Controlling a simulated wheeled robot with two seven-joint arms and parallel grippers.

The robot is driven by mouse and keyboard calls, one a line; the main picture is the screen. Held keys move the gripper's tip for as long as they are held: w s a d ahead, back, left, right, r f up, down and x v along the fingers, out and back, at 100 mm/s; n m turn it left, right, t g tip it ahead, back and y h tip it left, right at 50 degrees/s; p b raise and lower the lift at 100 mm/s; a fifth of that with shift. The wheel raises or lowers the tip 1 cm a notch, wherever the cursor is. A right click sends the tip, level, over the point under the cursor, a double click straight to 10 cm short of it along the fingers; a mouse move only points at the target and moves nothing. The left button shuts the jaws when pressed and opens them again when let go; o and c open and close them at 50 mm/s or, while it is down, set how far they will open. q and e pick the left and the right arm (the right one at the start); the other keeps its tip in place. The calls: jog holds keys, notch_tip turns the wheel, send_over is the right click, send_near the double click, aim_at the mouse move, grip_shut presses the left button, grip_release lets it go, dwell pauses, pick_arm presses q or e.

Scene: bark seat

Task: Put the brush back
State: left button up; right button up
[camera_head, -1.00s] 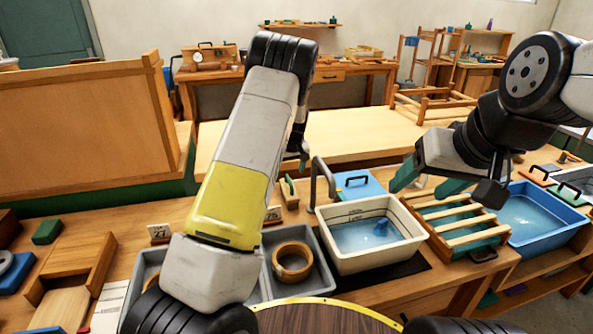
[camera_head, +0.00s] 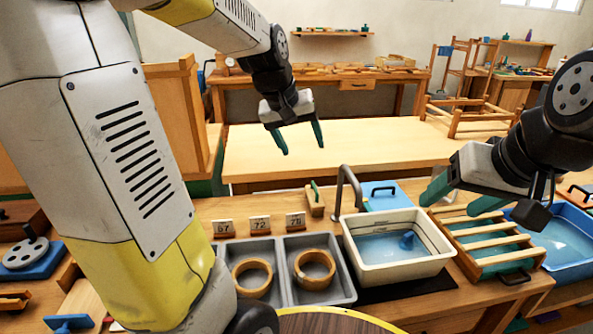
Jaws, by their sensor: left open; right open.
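No brush can be made out for certain. A small wooden block with a green upright part (camera_head: 315,197) stands behind the grey trays, left of the tap; I cannot tell whether it is a brush or a holder. A small blue object (camera_head: 407,240) sits in the water of the cream basin (camera_head: 440,262). My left gripper (camera_head: 302,147) is open and empty, pointing down above the pale table behind the counter. My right gripper (camera_head: 460,203) is open and empty near the slatted rack (camera_head: 494,238), right of the basin.
Two grey trays (camera_head: 295,296) hold wooden rings. Number cards (camera_head: 260,224) stand behind them. A curved tap (camera_head: 346,181) rises at the basin's back left, beside a blue lidded box (camera_head: 385,196). A blue water tub (camera_head: 570,245) is at the right. The pale table (camera_head: 250,162) is largely clear.

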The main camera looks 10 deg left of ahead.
pick_arm(q)
jog(key=s+d+r+m+t, duration=0.1)
jog(key=s+m, duration=0.1)
jog(key=s, duration=1.6)
jog(key=shift+s+r+m, duration=0.2)
jog(key=shift+s+m, duration=0.05)
jog(key=shift+m, duration=0.15)
